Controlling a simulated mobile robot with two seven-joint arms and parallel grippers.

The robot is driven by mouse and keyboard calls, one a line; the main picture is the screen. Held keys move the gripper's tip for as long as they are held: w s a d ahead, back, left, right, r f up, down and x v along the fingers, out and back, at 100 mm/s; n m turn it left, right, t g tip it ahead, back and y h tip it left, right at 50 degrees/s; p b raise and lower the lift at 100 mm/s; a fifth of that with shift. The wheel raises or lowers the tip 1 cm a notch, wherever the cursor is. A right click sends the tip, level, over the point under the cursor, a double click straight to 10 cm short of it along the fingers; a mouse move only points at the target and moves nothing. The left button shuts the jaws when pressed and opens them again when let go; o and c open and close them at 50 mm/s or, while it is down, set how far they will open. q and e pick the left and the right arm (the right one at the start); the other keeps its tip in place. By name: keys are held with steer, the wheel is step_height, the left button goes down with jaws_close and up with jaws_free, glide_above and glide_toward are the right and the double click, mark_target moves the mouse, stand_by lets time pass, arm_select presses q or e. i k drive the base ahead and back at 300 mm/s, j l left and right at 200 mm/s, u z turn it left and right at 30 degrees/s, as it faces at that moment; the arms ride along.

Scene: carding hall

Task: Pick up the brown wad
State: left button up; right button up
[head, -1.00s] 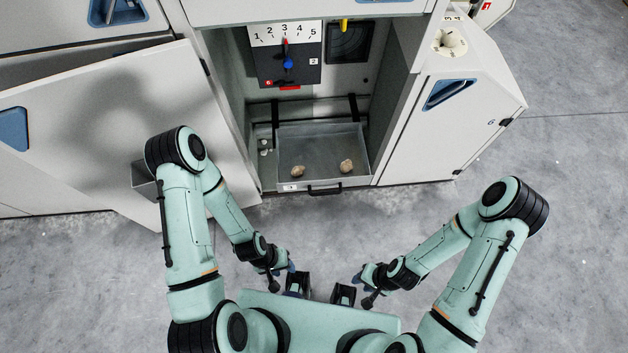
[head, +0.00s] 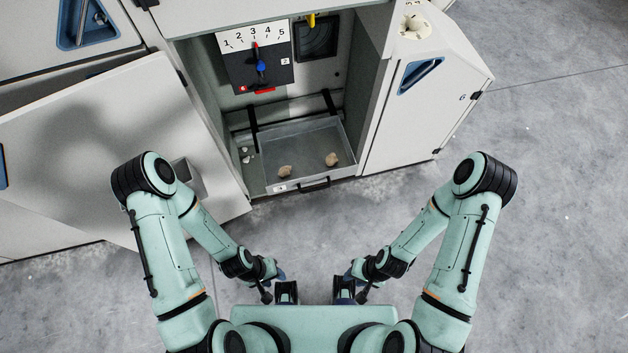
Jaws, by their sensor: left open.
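Two small lumpy wads lie apart in a shallow grey drawer tray (head: 308,171) in the open cabinet. The right wad (head: 331,159) looks light brown. The left wad (head: 284,171) is a similar tan-brown, so their colours are hard to tell apart at this size. My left gripper (head: 287,291) is open, low in the view in front of my body and well short of the tray. My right gripper (head: 344,291) is beside it, also away from the tray; its fingers are too small and dark to read. Neither gripper touches a wad.
An open cabinet door (head: 100,140) stands left of the tray, with a small grey bin (head: 187,178) on it. A closed side panel (head: 420,105) stands at right. Small pale bits (head: 245,155) lie left of the tray. Grey floor (head: 330,225) between my arms and the cabinet is clear.

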mark_target(284, 171)
steer(key=i+l, duration=0.25)
steer(key=i+l+u, duration=0.15)
steer(key=u, duration=0.3)
steer(key=i+l+u, duration=0.15)
steer(key=l+u, duration=0.15)
steer(key=u, duration=1.4)
